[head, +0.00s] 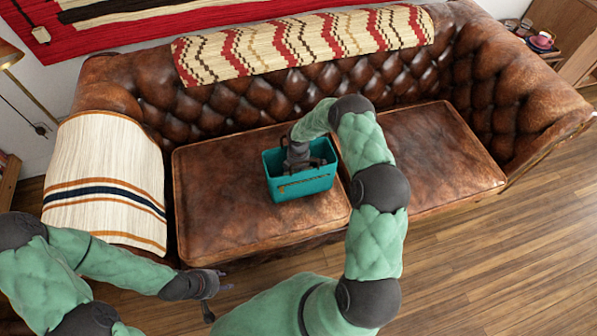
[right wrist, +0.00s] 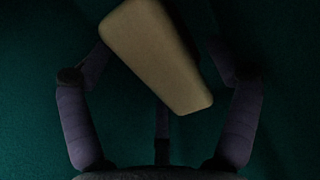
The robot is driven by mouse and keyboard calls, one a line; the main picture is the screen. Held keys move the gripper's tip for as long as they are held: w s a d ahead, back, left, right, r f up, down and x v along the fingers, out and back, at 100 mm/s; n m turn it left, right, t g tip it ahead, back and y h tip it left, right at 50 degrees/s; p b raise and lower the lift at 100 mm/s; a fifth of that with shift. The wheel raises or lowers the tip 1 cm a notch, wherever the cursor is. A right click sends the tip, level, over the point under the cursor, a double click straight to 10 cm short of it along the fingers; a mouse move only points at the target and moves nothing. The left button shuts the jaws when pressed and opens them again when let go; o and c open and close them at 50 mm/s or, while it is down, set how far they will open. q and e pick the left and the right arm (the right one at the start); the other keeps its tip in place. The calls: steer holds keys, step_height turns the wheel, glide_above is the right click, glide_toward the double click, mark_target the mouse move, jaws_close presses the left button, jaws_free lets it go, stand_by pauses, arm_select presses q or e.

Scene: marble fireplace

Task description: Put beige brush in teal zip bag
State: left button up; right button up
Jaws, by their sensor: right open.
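The teal zip bag (head: 305,187) stands open at the top on the left seat cushion of the sofa. My right gripper reaches down into it from above, and its fingers are hidden by the bag's walls in the head view. In the right wrist view my right gripper (right wrist: 160,85) is open, with its fingers spread wide against dark teal. The beige brush (right wrist: 155,55) shows there as a tilted tan block between the fingers, not clamped. My left gripper (head: 217,296) is low in front of the sofa, open and empty, its fingers apart.
The brown leather sofa (head: 240,225) has a bare right cushion (head: 430,155). A striped cream blanket (head: 105,165) covers its left arm, and a zigzag throw (head: 300,45) lies over its back. The wooden floor (head: 500,260) at the right is clear.

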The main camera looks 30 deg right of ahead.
step_height(320, 180, up, 12)
steer(key=p, duration=0.4)
steer(key=shift+f, duration=0.1)
step_height(320, 180, up, 13)
steer(key=p, duration=0.8)
steer(key=shift+p, duration=0.4)
stand_by(0.5)
